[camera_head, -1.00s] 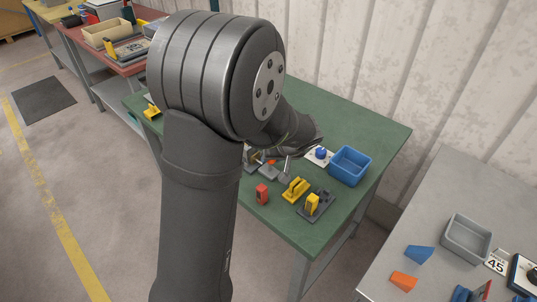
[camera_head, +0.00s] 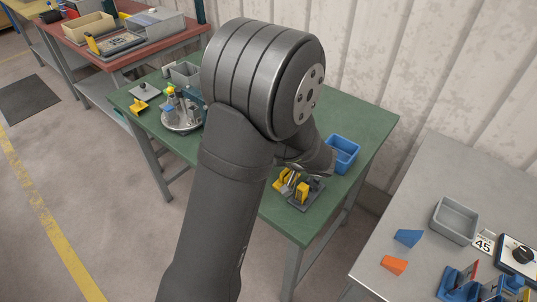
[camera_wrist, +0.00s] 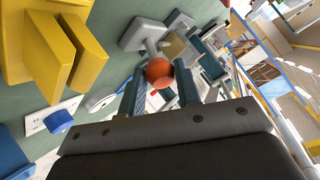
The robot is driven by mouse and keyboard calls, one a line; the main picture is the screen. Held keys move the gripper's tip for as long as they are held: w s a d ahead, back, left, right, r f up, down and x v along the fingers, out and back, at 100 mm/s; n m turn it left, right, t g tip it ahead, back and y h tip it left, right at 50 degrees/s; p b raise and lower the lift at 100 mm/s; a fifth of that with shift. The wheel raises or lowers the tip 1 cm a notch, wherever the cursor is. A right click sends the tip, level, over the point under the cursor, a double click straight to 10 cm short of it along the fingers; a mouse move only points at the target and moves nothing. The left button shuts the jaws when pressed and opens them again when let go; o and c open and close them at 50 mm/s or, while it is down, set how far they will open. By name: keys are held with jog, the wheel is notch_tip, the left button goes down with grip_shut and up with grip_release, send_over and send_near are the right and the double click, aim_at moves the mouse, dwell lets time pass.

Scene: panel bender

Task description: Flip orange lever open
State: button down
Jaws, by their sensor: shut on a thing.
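The orange lever's round knob (camera_wrist: 159,72) sits between my two fingertips in the wrist view, with a grey stem and grey base plate (camera_wrist: 143,34) behind it. My gripper (camera_wrist: 161,88) is shut on this knob. In the head view my own arm covers the lever. There, the end of my gripper (camera_head: 291,182) shows only in part, close to a yellow fixture (camera_head: 280,181) on the green bench. How far the lever is turned cannot be told.
A yellow fixture (camera_wrist: 52,48) stands close on the left in the wrist view, with a blue button (camera_wrist: 60,121) below it. In the head view, a blue bin (camera_head: 342,153) and a yellow block on a dark base (camera_head: 303,194) are near my gripper.

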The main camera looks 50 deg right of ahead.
jog(key=shift+f, duration=0.1)
jog(key=c, duration=1.1)
grip_release()
jog(key=shift+o, duration=0.2)
jog(key=shift+s, duration=0.1)
jog(key=v, duration=1.7)
jog(key=x, duration=1.7)
